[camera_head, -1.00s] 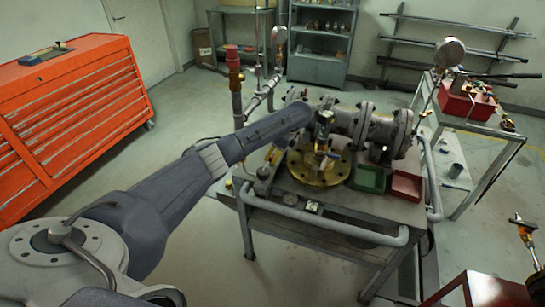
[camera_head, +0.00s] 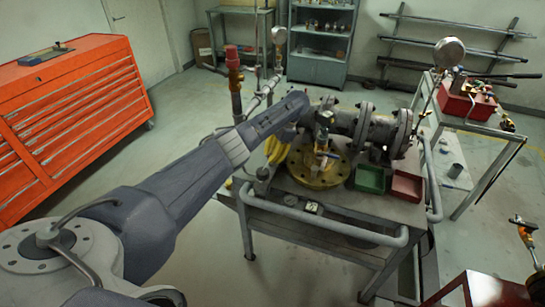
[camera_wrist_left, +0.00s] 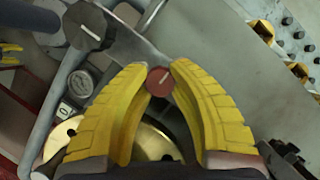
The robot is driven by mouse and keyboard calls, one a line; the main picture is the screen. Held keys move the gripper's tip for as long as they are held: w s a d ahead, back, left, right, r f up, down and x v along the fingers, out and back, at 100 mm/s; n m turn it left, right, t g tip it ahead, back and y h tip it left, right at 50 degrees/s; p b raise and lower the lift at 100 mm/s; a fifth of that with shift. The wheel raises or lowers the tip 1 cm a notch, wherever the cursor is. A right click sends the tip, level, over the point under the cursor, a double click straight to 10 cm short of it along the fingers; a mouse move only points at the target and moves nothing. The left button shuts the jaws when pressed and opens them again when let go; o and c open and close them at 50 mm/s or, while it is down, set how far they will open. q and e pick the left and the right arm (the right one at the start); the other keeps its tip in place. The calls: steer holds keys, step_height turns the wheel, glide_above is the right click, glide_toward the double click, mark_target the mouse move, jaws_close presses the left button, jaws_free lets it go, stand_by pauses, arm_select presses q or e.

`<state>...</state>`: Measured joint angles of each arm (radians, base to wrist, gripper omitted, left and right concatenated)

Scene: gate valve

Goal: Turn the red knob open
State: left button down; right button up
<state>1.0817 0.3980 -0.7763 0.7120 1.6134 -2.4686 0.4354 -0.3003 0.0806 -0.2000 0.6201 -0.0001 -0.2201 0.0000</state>
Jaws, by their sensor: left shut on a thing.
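The red knob (camera_wrist_left: 160,82) is small and round, with a pale line on its face slanting up to the right in the left wrist view. The yellow fingers of my left gripper (camera_wrist_left: 159,77) are closed on it from both sides at their tips. In the head view my left gripper (camera_head: 262,157) is partly visible as yellow fingers at the left end of the valve assembly. I cannot make out the red knob there. My right gripper is not in view.
A dark knob (camera_wrist_left: 88,24) with a pale line sits near the red one. A brass flange (camera_head: 325,171) and grey pipework (camera_head: 372,128) stand on the table, beside a green bin (camera_head: 370,179) and a red bin (camera_head: 407,186). A pressure gauge (camera_head: 449,51) rises at right.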

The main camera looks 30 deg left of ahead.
arm_select(q)
steer(key=shift+s+a+f+n, duration=0.1)
steer(key=shift+s+a+n, duration=0.05)
steer(key=shift+a+n, duration=0.15)
steer(key=c, duration=1.3)
jaws_free()
steer(key=shift+o, duration=1.2)
steer(key=shift+d, duration=0.15)
steer(key=v, duration=1.2)
